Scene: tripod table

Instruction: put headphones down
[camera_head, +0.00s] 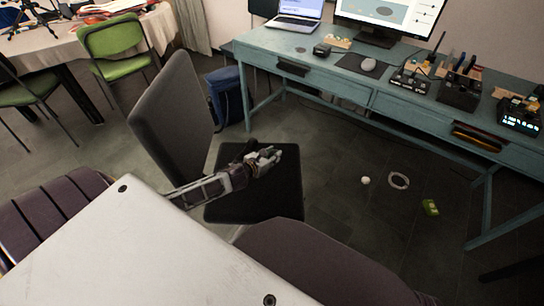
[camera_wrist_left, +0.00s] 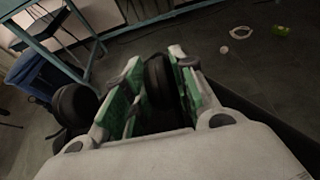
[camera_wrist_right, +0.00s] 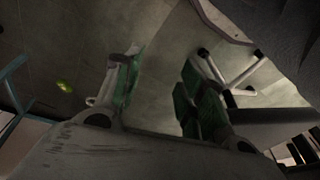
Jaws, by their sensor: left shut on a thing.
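My left gripper (camera_head: 265,158) reaches out above the seat of a dark chair (camera_head: 285,205) in the head view. In the left wrist view its fingers are closed around a black rounded part of the headphones (camera_wrist_left: 158,80). Another black rounded part (camera_wrist_left: 75,105) shows outside the fingers at the left. In the head view the headphones cannot be told apart from the dark seat. My right gripper (camera_wrist_right: 155,72) shows only in the right wrist view. Its fingers are apart, with bare floor between them.
A teal desk (camera_head: 335,75) carries a laptop (camera_head: 298,14), a monitor and tools. A white ball (camera_head: 365,180), a white ring (camera_head: 399,181) and a green object (camera_head: 430,207) lie on the floor. A blue bin (camera_head: 228,95) stands behind the chair's backrest (camera_head: 178,115).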

